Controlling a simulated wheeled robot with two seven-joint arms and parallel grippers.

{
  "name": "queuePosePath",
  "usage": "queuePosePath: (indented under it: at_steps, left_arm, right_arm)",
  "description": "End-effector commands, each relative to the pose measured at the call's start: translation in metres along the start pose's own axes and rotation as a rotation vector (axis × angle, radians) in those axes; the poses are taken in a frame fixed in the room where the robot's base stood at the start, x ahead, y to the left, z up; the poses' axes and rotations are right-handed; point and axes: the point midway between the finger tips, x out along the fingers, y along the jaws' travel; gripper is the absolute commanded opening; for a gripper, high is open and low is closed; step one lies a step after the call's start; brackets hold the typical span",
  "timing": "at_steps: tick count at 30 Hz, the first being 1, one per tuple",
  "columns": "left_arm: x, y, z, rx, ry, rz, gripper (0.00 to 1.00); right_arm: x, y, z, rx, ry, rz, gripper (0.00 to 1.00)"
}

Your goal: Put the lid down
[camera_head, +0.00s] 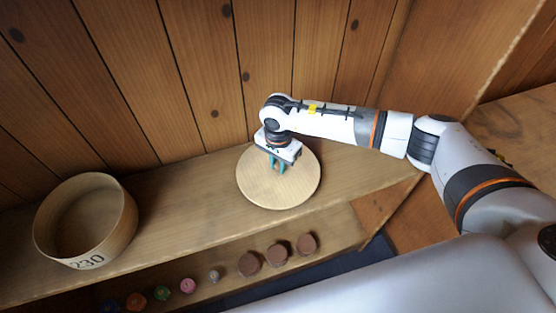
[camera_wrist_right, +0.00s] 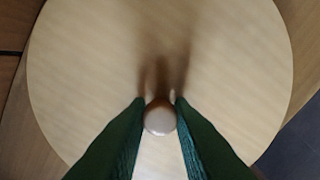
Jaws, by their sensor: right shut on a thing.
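The lid (camera_head: 296,186) is a round pale wooden disc, seen at the right part of the wooden shelf in the head view. In the right wrist view the lid (camera_wrist_right: 220,60) fills most of the picture, with a small round knob (camera_wrist_right: 160,117) at its middle. My right gripper (camera_head: 278,168) has green fingers and is shut on the knob from above. In the wrist view the two fingertips (camera_wrist_right: 160,103) press the knob from both sides. I cannot tell whether the lid touches the shelf. My left gripper is not in view.
An open round wooden box (camera_head: 88,257) marked 230 stands at the left on the shelf (camera_head: 180,215). Several small spools, coloured and brown (camera_head: 277,255), line a lower ledge in front. A plank wall (camera_head: 200,70) rises behind. The shelf between box and lid is clear.

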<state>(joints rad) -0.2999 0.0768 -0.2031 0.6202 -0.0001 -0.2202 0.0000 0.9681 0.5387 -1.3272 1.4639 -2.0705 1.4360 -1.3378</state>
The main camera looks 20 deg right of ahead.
Motion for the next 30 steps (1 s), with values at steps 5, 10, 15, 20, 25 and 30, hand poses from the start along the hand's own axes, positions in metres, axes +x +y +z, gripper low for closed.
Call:
queuePosePath:
  at_steps: [5, 10, 15, 20, 25, 30]
  left_arm:
    - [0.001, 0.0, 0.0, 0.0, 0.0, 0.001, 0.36]
    - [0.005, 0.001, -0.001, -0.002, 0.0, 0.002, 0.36]
    - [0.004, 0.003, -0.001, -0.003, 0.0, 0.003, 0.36]
    - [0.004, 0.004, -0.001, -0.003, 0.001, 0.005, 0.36]
    - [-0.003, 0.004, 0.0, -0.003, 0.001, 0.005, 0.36]
    - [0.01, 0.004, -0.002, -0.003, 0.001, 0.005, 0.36]
  right_arm:
    - [-0.001, 0.001, 0.0, -0.001, 0.0, 0.002, 0.0]
    - [0.003, 0.0, 0.0, -0.001, 0.0, 0.001, 0.24]
    - [0.002, 0.0, 0.0, 0.0, 0.0, 0.0, 0.42]
    - [0.002, 0.0, 0.0, 0.0, 0.0, 0.0, 0.42]
    - [-0.004, 0.0, 0.0, 0.0, 0.0, 0.0, 0.42]
    - [-0.029, 0.001, 0.001, -0.001, -0.003, 0.005, 0.42]
